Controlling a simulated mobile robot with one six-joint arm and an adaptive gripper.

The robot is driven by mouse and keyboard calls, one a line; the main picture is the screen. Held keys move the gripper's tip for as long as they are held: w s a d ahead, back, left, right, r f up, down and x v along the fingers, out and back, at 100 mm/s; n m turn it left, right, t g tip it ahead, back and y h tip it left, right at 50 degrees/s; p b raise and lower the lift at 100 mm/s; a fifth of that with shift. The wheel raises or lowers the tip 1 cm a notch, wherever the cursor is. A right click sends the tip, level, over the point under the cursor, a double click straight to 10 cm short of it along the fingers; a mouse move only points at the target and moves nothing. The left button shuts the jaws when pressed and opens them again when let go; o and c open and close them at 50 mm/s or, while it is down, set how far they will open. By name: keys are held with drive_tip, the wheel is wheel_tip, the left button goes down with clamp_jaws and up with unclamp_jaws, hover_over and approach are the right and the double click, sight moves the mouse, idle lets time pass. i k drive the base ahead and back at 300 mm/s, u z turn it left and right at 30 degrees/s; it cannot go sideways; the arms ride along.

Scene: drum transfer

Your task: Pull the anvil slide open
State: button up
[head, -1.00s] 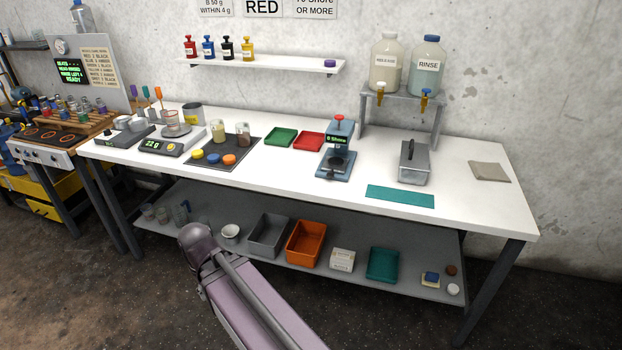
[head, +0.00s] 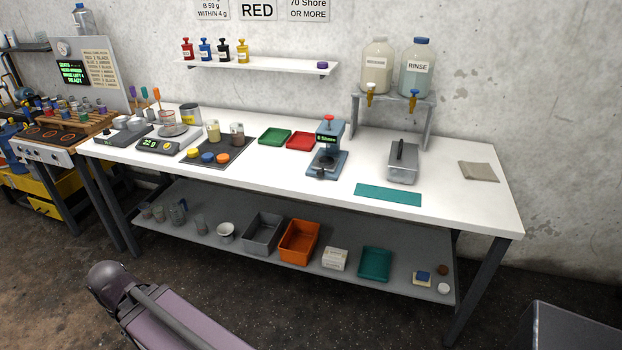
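A small blue press-like device (head: 328,148) with a red knob on top and a green "Shore" display stands on the white bench. A dark plate lies at its base; this may be the anvil slide, but it is too small to tell how far out it sits. My arm (head: 165,310) shows at the lower left, in front of the bench. My gripper is not in view.
Red (head: 301,141) and green (head: 275,136) trays sit left. Dispensers stand on a rack behind. A dark box (head: 565,330) shows lower right.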

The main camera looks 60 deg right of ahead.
sight(321, 163)
drive_tip(key=u, duration=0.1)
drive_tip(key=k, duration=1)
drive_tip(key=z, duration=2.05)
drive_tip(key=i, duration=0.8)
drive_tip(key=u, duration=0.15)
